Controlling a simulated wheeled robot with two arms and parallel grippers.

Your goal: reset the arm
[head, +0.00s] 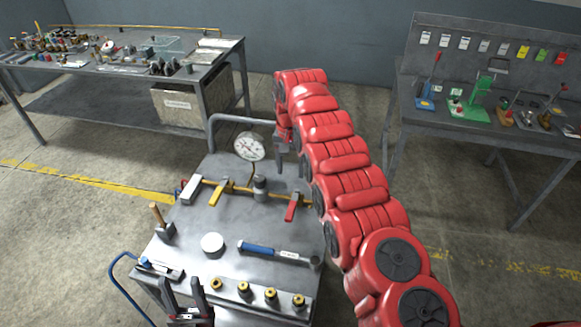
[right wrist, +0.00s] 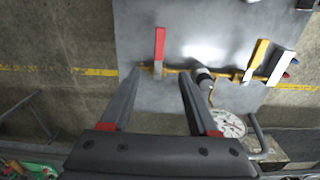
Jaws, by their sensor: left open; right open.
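My right arm (head: 335,150) is red and reaches up and forward over the right side of a grey metal cart (head: 200,235). Its gripper (head: 279,155) is partly hidden behind the arm in the head view. In the right wrist view the right gripper (right wrist: 158,85) has its two dark fingers apart with nothing between them, above the cart edge near a red valve handle (right wrist: 159,45). My left gripper (head: 184,288) is at the bottom of the head view, over the cart's near-left edge, with fingers apart and empty.
The cart holds a yellow pipe with valves (head: 240,188), a pressure gauge (head: 249,147), a blue-handled torque wrench (head: 275,251), a white disc (head: 212,243), a hammer (head: 162,226) and several brass fittings (head: 271,295). Cluttered benches stand at back left (head: 100,70) and right (head: 480,125).

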